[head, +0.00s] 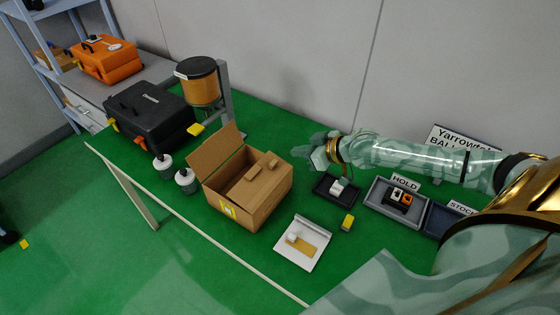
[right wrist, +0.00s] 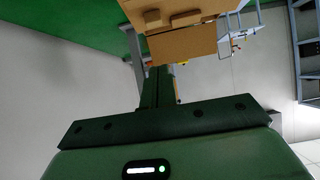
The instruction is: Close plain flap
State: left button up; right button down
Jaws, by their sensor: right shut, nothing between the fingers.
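An open cardboard box (head: 262,208) stands on the green table in the middle of the head view. One plain flap (head: 213,150) stands up and tilts outward at its back left side. In the right wrist view the box (right wrist: 185,45) shows at the top, beyond the gripper (right wrist: 158,78). My left gripper is not in view.
A black case (head: 150,112), an amber-filled hopper (head: 202,85) and two white-topped bottles (head: 186,180) stand left of the box. A white tray (head: 300,245), a yellow block (head: 347,222) and dark trays (head: 378,190) lie to its right. A grey wall rises behind.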

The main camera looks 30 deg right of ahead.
jog(key=b, duration=0.2)
send_over(280, 172)
notch_tip(280, 172, down, 4)
jog(key=shift+s+d+f, duration=0.1)
jog(key=shift+s, duration=0.05)
notch_tip(280, 172, down, 2)
jog(key=shift+f+b, duration=0.25)
jog(key=shift+b, duration=0.1)
jog(key=shift+w+f, duration=0.25)
jog(key=shift+f, duration=0.25)
